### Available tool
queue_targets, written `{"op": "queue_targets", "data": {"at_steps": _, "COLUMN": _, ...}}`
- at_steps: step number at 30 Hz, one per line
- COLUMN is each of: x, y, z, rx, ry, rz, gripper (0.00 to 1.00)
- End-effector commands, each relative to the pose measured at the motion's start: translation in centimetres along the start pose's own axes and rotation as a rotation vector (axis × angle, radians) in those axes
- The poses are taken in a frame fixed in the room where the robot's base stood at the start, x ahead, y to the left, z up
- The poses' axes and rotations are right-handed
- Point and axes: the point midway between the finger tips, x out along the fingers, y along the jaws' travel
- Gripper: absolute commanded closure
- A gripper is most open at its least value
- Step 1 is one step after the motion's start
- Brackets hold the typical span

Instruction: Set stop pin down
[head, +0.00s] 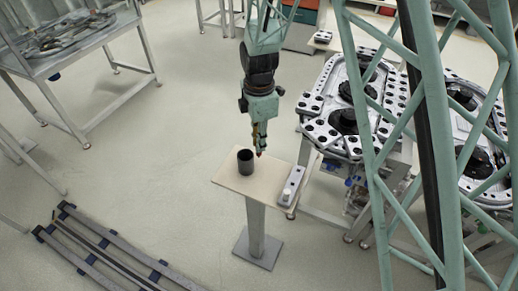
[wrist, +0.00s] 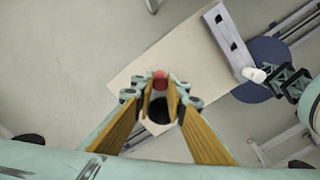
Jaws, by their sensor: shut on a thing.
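My gripper (head: 259,150) points down above the pale top of a small pedestal table (head: 228,181). In the wrist view my gripper (wrist: 160,84) has its fingertips closed on a small red piece (wrist: 160,76), which I take to be the stop pin. Only its rounded red end shows; the rest is hidden by the fingers. In the head view a red speck (head: 258,155) shows at the fingertips, apart from the tabletop. A black cup (head: 245,161) stands upright on the table, left of the gripper. The cup (wrist: 157,112) is partly hidden by the fingers in the wrist view.
A grey bar with holes (head: 292,185) lies at the table's right edge, with a small white cylinder (head: 287,195) near its front end. A machine with a ring track (head: 322,133) stands close on the right. Steel rails (head: 95,245) lie on the floor at front left.

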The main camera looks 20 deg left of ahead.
Motion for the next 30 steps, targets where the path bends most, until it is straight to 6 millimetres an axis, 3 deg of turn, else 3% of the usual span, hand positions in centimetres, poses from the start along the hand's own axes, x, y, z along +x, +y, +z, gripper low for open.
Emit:
{"op": "queue_targets", "data": {"at_steps": 10, "x": 3.2, "y": 0.0, "z": 0.0, "rx": 0.0, "ry": 0.0, "rz": -0.002, "gripper": 0.97}}
{"op": "queue_targets", "data": {"at_steps": 27, "x": 3.9, "y": 0.1, "z": 0.0, "rx": 0.0, "ry": 0.0, "rz": 0.0, "gripper": 0.97}}
{"op": "queue_targets", "data": {"at_steps": 28, "x": 3.9, "y": 0.1, "z": 0.0, "rx": 0.0, "ry": 0.0, "rz": 0.0, "gripper": 0.87}}
{"op": "queue_targets", "data": {"at_steps": 30, "x": 3.8, "y": 0.1, "z": 0.0, "rx": 0.0, "ry": 0.0, "rz": 0.0, "gripper": 0.8}}
